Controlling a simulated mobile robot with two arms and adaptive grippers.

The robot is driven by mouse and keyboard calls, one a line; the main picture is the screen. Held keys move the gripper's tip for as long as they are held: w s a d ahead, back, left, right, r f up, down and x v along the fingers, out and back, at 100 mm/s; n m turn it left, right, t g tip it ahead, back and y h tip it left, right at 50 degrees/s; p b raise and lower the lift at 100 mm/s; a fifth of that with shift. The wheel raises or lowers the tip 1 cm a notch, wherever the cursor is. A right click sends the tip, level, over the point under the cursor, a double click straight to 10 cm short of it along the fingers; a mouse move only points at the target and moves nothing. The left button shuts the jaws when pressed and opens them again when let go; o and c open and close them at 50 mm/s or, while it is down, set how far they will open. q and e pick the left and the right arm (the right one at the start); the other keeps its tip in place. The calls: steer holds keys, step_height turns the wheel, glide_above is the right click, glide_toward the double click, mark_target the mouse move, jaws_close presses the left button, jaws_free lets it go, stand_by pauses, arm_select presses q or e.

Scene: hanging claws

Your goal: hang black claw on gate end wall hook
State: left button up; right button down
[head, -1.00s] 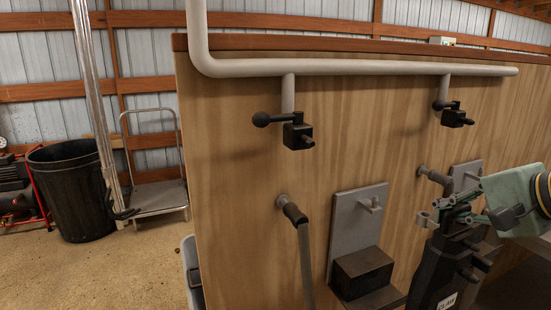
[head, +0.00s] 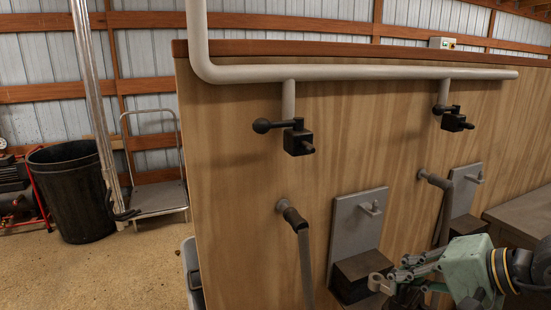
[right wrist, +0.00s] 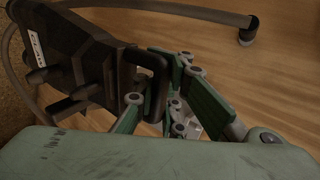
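My right gripper (head: 385,280) is low at the bottom right of the head view, in front of the wooden wall. The black claw (right wrist: 85,60), with a white label, fills the left of the right wrist view. Its loop-like handle lies at the gripper's fingers (right wrist: 175,75), which appear closed on it. In the head view the claw is mostly hidden or below the frame. Two grey plates with empty hooks are on the wall: one hook (head: 371,208) left, one (head: 477,178) right. I cannot tell which is the gate end hook. My left gripper is not in view.
Black boxes (head: 362,268) sit under the plates. Hose pipes (head: 290,215) stick out beside them. Black valves (head: 298,140) hang from the grey rail (head: 360,69) above. A bin (head: 70,190) and cart (head: 158,198) stand left. A grey ledge (head: 525,216) is at right.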

steer(key=s+a+f+n+g+y+p, duration=0.1)
steer(key=s+a+f, duration=0.3)
steer(key=s+f, duration=0.5)
steer(key=shift+n+g, duration=0.3)
steer(key=shift+n, duration=0.4)
steer(key=shift+w+d+r, duration=0.1)
steer(key=shift+w, duration=0.05)
